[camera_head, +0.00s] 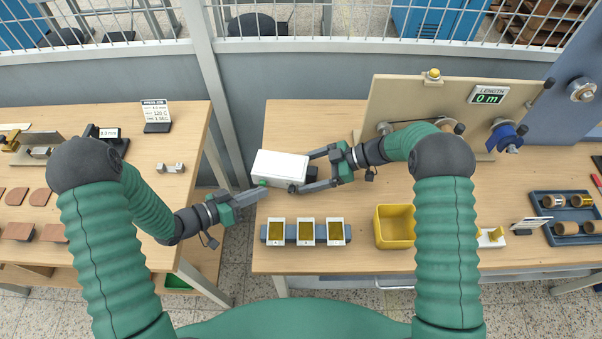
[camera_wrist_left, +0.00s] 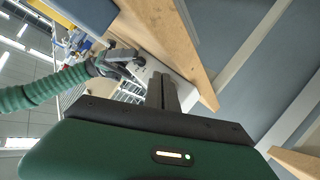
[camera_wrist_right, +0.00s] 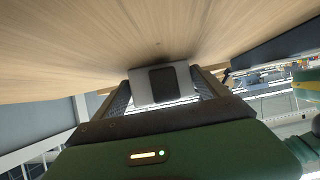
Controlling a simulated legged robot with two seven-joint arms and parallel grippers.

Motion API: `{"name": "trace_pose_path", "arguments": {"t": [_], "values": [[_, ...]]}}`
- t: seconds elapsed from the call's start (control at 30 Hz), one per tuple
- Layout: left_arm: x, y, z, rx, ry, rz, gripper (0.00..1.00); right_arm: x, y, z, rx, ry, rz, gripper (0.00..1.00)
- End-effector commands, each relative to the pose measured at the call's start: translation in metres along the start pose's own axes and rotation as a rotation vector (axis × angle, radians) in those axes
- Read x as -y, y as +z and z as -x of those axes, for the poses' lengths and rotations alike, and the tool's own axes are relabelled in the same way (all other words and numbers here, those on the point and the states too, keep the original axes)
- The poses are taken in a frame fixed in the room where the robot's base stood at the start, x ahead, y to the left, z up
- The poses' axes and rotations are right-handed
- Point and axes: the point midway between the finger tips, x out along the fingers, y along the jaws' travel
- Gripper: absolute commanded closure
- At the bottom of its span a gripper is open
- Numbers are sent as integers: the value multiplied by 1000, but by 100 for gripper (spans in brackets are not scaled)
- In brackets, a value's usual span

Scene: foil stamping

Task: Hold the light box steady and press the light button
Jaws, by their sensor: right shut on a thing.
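The white light box (camera_head: 281,164) stands on the middle table near its left edge. My right gripper (camera_head: 308,172) is shut on it from the right, one finger on each side; the right wrist view shows the box (camera_wrist_right: 143,88) with a dark square patch between the fingers. A small green spot, seemingly the light button (camera_head: 263,183), shows low at the box's front left corner. My left gripper (camera_head: 264,190) has its fingers together, with tips right at that spot. Whether they touch it I cannot tell. In the left wrist view the fingertips (camera_wrist_left: 161,82) overlap the box, and the button is hidden.
A grey holder (camera_head: 290,242) with several gold-faced cards lies in front of the box. A yellow bin (camera_head: 394,226) stands to its right. A foil machine panel (camera_head: 450,105) is behind right. A gap separates this table from the left table (camera_head: 190,130).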

Motion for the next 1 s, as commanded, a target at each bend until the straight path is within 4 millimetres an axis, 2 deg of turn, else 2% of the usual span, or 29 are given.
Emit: {"name": "trace_pose_path", "arguments": {"t": [0.43, 0.73, 0.77, 0.8, 0.87, 1.0], "values": [[-26, 27, 36, 1, -2, 4, 100, 0, 0, 0, 0, 0, -1, 38], [-29, 30, 41, 1, 0, 1, 100, -1, 0, 0, 1, 2, -1, 38], [-29, 30, 41, 1, 0, 1, 100, -1, 0, 0, 1, 2, -1, 13], [-29, 30, 40, 1, 0, 1, 100, -1, 0, 0, 1, 2, -1, 8], [-29, 30, 40, 1, 0, 1, 100, -1, 0, 0, 1, 2, -1, 0], [-29, 30, 40, 1, -1, 1, 100, -1, 0, 0, 1, 2, -1, 0]]}}
